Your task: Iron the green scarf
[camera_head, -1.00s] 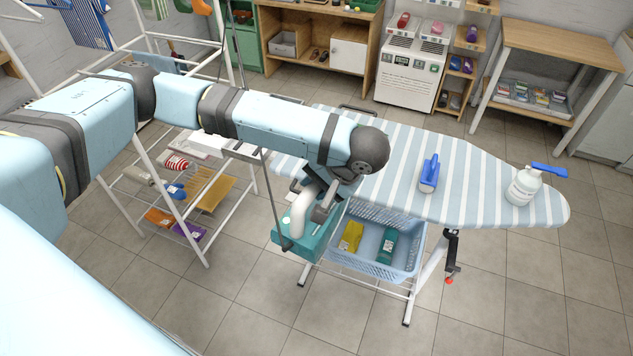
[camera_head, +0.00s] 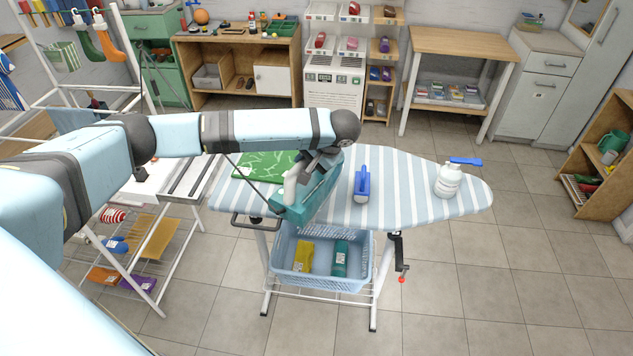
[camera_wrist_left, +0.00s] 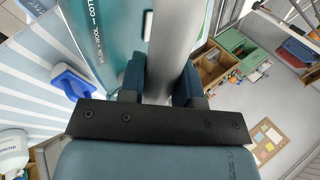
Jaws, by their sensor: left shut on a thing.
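The green scarf (camera_head: 258,172), with a pale pattern, lies flat on the left part of the striped ironing board (camera_head: 410,195). My arm and the iron hide part of it. My left gripper (camera_head: 312,168) is shut on the pale handle of a teal iron (camera_head: 316,200). The iron is tilted, at the scarf's right side and over the board's front edge. I cannot tell whether it touches the board or scarf. In the left wrist view the fingers (camera_wrist_left: 160,85) close around the grey handle, with the teal iron body (camera_wrist_left: 105,30) beyond. My right gripper is not in view.
A blue-handled roller or brush (camera_head: 361,188) and a white spray bottle (camera_head: 448,180) stand on the board to the right. A blue basket (camera_head: 322,280) with yellow and green packages sits beneath. A white drying rack (camera_head: 133,262) stands at left. Floor at front right is clear.

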